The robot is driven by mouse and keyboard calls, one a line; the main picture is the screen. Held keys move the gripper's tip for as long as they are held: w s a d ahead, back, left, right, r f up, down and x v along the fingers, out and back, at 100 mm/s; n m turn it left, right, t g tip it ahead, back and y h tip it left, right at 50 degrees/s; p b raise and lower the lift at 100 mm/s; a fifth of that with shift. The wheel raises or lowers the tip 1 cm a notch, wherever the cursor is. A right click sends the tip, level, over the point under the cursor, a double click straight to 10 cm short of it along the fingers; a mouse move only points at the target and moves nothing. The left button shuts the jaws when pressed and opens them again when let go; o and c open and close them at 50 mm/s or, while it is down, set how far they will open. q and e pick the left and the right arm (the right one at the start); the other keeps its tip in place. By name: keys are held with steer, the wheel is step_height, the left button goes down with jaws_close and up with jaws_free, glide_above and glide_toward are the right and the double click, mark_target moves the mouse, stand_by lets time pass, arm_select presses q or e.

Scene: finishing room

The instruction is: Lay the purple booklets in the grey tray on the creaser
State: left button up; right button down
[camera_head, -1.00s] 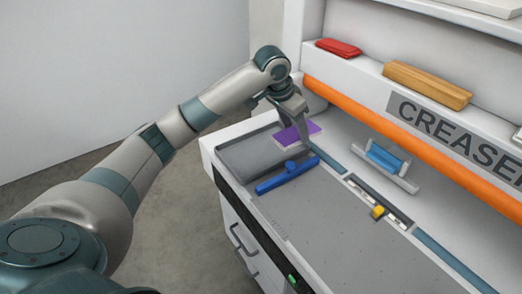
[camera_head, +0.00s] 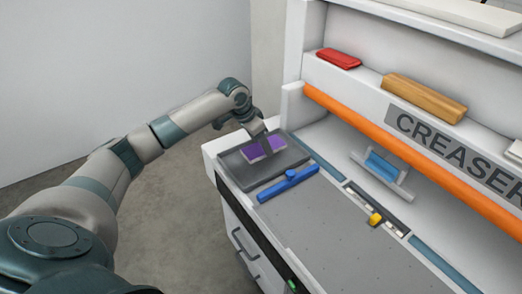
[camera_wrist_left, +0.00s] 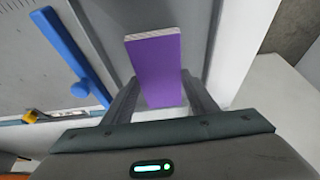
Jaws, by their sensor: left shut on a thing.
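A purple booklet (camera_head: 255,152) is between the fingers of my left gripper (camera_head: 267,147), over the grey tray (camera_head: 234,172) at the left end of the creaser. In the left wrist view the purple booklet (camera_wrist_left: 153,62) stands out from between the fingers, with its pale page edges at the far end. My left gripper (camera_wrist_left: 160,90) is shut on it. I cannot tell whether the booklet touches the tray floor. The bare part of the tray that I see holds no other booklet. My right gripper is not in view.
A blue bar with a knob (camera_head: 289,184) lies along the tray's near right side. The creaser's grey bed (camera_head: 340,235) is clear beyond it. A blue piece in a grey holder (camera_head: 383,165) and an orange bar (camera_head: 400,135) are behind. Red (camera_head: 338,58) and tan (camera_head: 424,97) stacks sit above.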

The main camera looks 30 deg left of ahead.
mark_target(259, 148)
arm_select(q)
steer(key=shift+f, duration=0.1)
step_height(259, 148, down, 3)
steer(key=shift+r+p, duration=0.15)
steer(key=shift+p, duration=0.65)
steer(key=shift+f, duration=0.55)
steer(key=shift+f, duration=0.1)
steer(key=o, duration=1.2)
steer(key=shift+s+a+r, duration=0.1)
steer(key=shift+r, duration=0.35)
steer(key=b+v, duration=0.3)
steer(key=v, duration=0.8)
steer(key=shift+s+r, duration=0.15)
